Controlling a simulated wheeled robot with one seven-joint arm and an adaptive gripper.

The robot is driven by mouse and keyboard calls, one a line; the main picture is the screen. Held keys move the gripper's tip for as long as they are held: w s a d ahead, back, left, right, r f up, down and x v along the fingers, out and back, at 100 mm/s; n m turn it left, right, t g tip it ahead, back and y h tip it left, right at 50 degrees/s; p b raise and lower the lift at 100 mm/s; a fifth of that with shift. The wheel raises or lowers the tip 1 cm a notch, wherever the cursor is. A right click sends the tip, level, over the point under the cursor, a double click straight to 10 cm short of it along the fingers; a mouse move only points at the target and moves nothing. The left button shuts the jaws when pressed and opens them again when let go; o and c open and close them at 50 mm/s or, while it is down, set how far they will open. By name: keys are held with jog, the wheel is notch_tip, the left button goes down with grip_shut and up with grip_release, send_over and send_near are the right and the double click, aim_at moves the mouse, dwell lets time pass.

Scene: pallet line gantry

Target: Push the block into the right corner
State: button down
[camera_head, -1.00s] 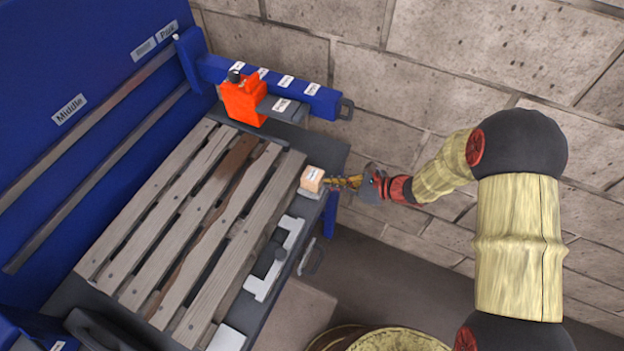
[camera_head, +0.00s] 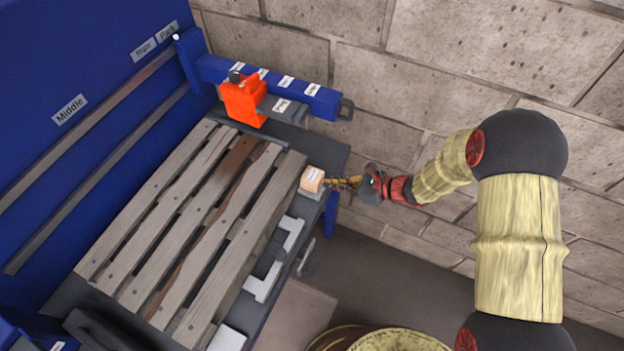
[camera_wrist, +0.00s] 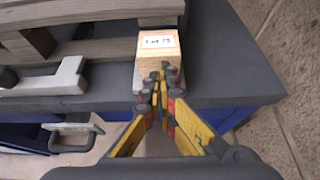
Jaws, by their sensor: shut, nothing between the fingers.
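The block (camera_head: 312,180) is a small light-wood cube with a white label on top. It sits on the dark bench top beside the near right end of the wooden pallet (camera_head: 268,208). In the wrist view the block (camera_wrist: 157,50) stands directly ahead of my fingers, against or very close to the pallet's end; I cannot tell whether they touch. My gripper (camera_head: 337,183) is shut and empty, with its yellow fingers together. In the wrist view the fingertips (camera_wrist: 163,72) are at the block's near face, touching it or almost so.
An orange clamp-like part (camera_head: 242,100) hangs on the blue gantry arm (camera_head: 300,92) behind the pallet. A light grey bracket (camera_head: 275,262) lies along the bench's front edge. Dark bench top is bare to the block's right in the wrist view (camera_wrist: 225,60). A block wall stands behind.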

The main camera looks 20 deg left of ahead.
aim_at(319, 177)
jog(key=shift+w+a+b, duration=0.15)
jog(key=shift+a+b, duration=0.2)
jog(key=shift+a, duration=1.4)
jog(key=shift+w+a+b, duration=0.1)
jog(key=shift+a+b, duration=0.25)
jog(key=shift+a, duration=1.35)
jog(key=shift+s+d+p, duration=0.2)
jog(key=shift+d+p, duration=0.1)
jog(key=shift+d, duration=2.75)
jog(key=shift+r, duration=0.15)
jog(key=d+r+p, duration=0.4)
jog(key=r+p, duration=0.3)
jog(key=r, duration=0.2)
jog(key=shift+s+r, duration=0.2)
jog(key=shift+r, duration=0.15)
